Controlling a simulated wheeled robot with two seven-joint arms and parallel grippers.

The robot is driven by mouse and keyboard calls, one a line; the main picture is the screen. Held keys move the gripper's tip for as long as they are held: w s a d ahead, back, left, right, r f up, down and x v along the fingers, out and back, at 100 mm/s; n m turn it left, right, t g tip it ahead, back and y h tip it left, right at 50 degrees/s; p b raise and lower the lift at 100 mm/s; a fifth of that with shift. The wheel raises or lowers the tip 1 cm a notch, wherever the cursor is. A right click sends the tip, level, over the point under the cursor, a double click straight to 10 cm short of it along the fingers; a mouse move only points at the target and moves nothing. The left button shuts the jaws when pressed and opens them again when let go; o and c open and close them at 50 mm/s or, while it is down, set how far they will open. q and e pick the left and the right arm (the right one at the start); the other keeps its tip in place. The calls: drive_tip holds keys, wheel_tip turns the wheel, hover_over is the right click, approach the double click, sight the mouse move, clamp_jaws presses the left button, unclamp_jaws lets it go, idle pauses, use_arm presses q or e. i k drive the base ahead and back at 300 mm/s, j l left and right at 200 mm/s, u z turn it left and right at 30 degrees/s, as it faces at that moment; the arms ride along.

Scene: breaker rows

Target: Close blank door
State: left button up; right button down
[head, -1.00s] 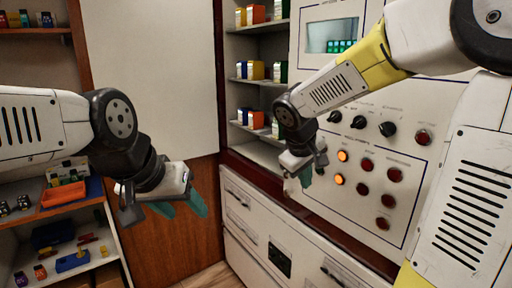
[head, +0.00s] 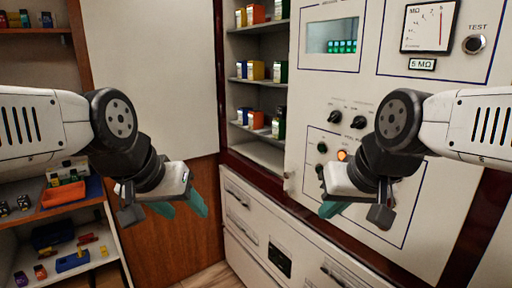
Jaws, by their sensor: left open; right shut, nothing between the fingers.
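A plain white panel (head: 150,75), which looks like the blank door, stands upright at the left, above brown wood. Beside it is an open shelf bay (head: 262,145) with small boxes showing. I cannot tell where the panel is hinged. My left gripper (head: 181,207) is open and empty, in front of the wood below the panel. My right gripper (head: 330,209) is shut and empty, in front of the lower part of the instrument panel (head: 312,100). Neither gripper appears to touch the white panel.
White drawers (head: 245,225) with handles lie below the bay and the instrument panel. Shelves at the lower left hold an orange tray (head: 63,195) and small coloured parts. A meter (head: 430,27) is at the upper right. Some floor shows at bottom centre.

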sight(160, 53)
drive_tip(key=z, duration=0.45)
drive_tip(key=i+j+z, duration=0.25)
drive_tip(key=j+z, duration=0.25)
drive_tip(key=i+j+z, duration=0.3)
drive_tip(key=j, duration=1.2)
drive_tip(key=u, duration=0.35)
